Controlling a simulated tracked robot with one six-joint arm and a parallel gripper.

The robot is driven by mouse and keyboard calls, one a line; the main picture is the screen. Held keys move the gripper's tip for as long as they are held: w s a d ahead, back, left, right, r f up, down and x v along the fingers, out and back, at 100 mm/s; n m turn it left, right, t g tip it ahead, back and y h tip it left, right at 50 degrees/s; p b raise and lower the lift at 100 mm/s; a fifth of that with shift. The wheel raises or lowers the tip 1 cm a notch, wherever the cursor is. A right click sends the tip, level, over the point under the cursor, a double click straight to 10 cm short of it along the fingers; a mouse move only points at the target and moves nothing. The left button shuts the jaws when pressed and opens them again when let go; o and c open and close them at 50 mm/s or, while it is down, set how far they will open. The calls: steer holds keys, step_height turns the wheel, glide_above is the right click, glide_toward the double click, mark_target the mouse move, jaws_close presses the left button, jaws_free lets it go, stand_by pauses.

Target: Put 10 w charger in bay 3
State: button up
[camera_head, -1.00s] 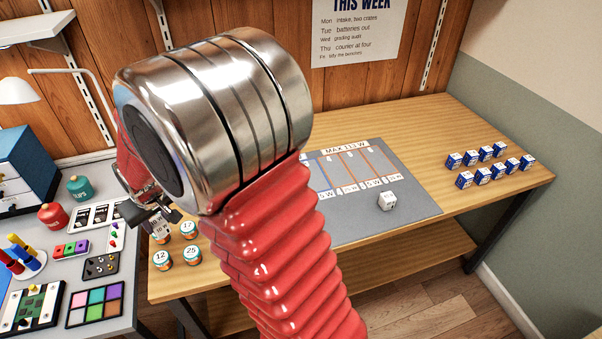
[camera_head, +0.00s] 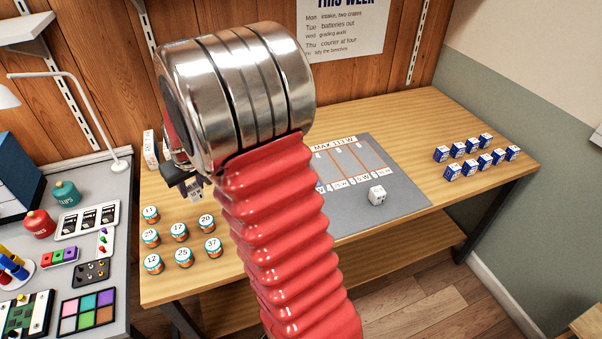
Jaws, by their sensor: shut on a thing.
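My gripper (camera_head: 184,184) is at the left part of the wooden table, partly hidden behind my arm. It is shut on a small white block with dark print (camera_head: 196,194), which looks like the charger; its label is too small to read now. The grey mat (camera_head: 402,201) lies to the right, with orange lines dividing bays under a "MAX 113 W" sign (camera_head: 334,144). The bay numbers are too small to read surely, and my arm hides the mat's left part. Another white block (camera_head: 377,195) stands on the mat in front of the bays.
Several numbered jars (camera_head: 183,257) stand in front of my gripper at the table's left. White boxes (camera_head: 150,149) stand behind it. Blue-and-white boxes (camera_head: 470,167) fill the right end. A grey bench (camera_head: 116,190) with trays adjoins on the left.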

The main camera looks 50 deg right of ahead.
steer(key=s+d, duration=0.1)
steer(key=d, duration=0.5)
steer(key=s+d+m, duration=0.1)
steer(key=s+d, duration=0.1)
steer(key=d, duration=0.4)
steer(key=s+d+m, duration=0.1)
steer(key=s+d, duration=0.1)
steer(key=d, duration=0.5)
steer(key=shift+r+h, duration=0.25)
steer(key=shift+h, duration=0.15)
steer(key=s+d+m, duration=0.2)
steer(key=s+d, duration=0.7)
steer(key=d, duration=0.5)
steer(key=shift+s+d+r+g+h, duration=0.15)
steer(key=shift+d+r+g+h, duration=0.05)
steer(key=shift+r+g+h, duration=0.1)
steer(key=shift+f, duration=3.15)
steer(key=shift+f, duration=1.85)
steer(key=shift+f, duration=0.1)
